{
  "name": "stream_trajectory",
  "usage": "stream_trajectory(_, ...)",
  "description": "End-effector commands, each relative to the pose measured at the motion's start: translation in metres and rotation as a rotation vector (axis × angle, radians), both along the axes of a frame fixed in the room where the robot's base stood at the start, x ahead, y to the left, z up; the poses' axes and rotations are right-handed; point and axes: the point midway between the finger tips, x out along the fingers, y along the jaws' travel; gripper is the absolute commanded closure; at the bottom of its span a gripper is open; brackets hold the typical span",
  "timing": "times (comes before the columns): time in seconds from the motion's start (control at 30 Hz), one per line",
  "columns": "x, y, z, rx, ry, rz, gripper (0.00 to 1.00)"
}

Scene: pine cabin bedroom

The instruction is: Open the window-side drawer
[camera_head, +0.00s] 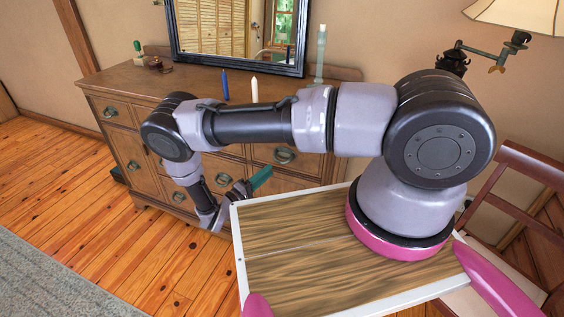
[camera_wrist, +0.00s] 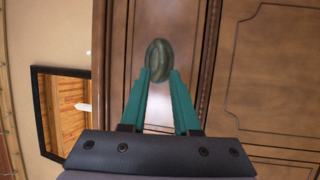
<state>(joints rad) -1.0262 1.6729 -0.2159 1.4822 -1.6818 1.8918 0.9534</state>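The wooden dresser (camera_head: 118,77) stands against the wall, its drawers looking shut. The upper right drawer has a dark ring pull (camera_head: 284,155), which also shows in the wrist view (camera_wrist: 158,58). My gripper (camera_head: 268,174) is in front of that drawer, low and left of the pull in the head view. In the wrist view its two teal fingers (camera_wrist: 160,74) are apart, with the pull just past and between the tips. Contact cannot be told. A window shows only as a reflection in the mirror (camera_head: 240,30), so which side it is on is unclear.
A blue candle (camera_head: 225,86), a white candle (camera_head: 254,89) and a pale green bottle-like item (camera_head: 320,52) stand on the dresser top. A wooden chair (camera_head: 515,195) is at the right, under a wall lamp (camera_head: 515,15). The wood floor (camera_head: 110,225) at the left is clear.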

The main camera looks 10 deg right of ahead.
Motion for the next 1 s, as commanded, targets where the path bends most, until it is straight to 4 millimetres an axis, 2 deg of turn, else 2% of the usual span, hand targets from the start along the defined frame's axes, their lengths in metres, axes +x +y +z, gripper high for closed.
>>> stream_trajectory(0.2, 0.022, -0.037, 0.008, 0.0, 0.001, -0.005, 0.7)
stream_trajectory(0.4, 0.035, -0.059, 0.013, 0.0, 0.002, -0.002, 0.7)
stream_trajectory(0.8, 0.04, -0.066, 0.014, 0.001, 0.003, -0.001, 0.7)
stream_trajectory(0.83, 0.04, -0.066, 0.014, 0.001, 0.003, -0.001, 0.78)
stream_trajectory(0.9, 0.04, -0.066, 0.014, 0.001, 0.003, -0.001, 1.0)
stream_trajectory(1.0, 0.04, -0.066, 0.014, 0.001, 0.003, -0.001, 1.0)
